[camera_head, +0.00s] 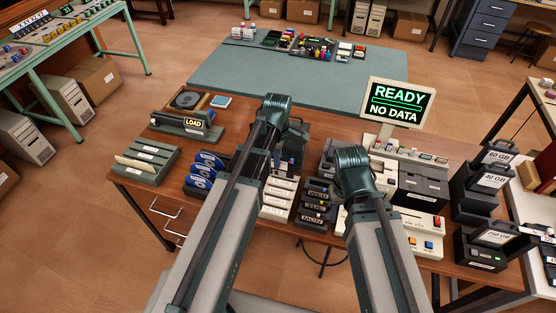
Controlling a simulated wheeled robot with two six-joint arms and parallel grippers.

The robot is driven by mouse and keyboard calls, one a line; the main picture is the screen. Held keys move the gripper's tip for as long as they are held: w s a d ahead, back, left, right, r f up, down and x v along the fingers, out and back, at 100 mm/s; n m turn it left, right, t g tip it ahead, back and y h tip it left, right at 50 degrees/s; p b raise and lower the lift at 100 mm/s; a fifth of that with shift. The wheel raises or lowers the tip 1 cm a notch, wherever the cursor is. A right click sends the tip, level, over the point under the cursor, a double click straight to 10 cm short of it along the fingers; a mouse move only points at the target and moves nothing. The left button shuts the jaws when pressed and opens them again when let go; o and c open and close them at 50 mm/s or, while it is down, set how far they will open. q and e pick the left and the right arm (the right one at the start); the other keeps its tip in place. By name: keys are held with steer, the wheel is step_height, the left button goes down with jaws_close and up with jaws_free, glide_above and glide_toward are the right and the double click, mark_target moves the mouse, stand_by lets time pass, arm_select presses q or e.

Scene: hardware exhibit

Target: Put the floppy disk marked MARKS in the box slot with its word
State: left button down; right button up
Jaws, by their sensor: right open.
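The disk marked MARKS cannot be picked out; no such word is readable. White label strips (278,198) stand in a row between my arms, their words too small to read. Beside them a row of dark holders (314,205) bears words such as TUE and MON. My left gripper (291,148) hangs below its wrist over the middle of the desk, behind the label strips; its fingers are mostly hidden and whether it holds anything is unclear. My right gripper (352,186) is open above the desk right of the dark holders, largely hidden by its own wrist.
The brown desk (140,192) is crowded. Blue discs (203,172), a grey slotted rack (147,161) and a LOAD device (187,124) stand left. A READY / NO DATA screen (398,104) and black drive boxes (483,192) stand right. The green table (240,72) behind has bare room.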

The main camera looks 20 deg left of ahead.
mark_target(278, 173)
arm_select(q)
steer(key=shift+f+b, duration=2.75)
arm_select(e)
steer(key=shift+f, duration=2.8)
arm_select(q)
steer(key=shift+f+b, duration=0.6)
steer(key=shift+f, duration=0.05)
arm_select(e)
steer(key=shift+f, duration=0.6)
arm_select(q)
steer(key=shift+f+b, duration=1.85)
steer(key=shift+b, duration=0.05)
arm_select(e)
steer(key=shift+f, duration=1.9)
arm_select(q)
steer(key=c, duration=1)
jaws_free()
step_height(278, 173, up, 8)
steer(key=p, duration=0.8)
steer(key=shift+r, duration=0.1)
arm_select(e)
step_height(278, 173, up, 8)
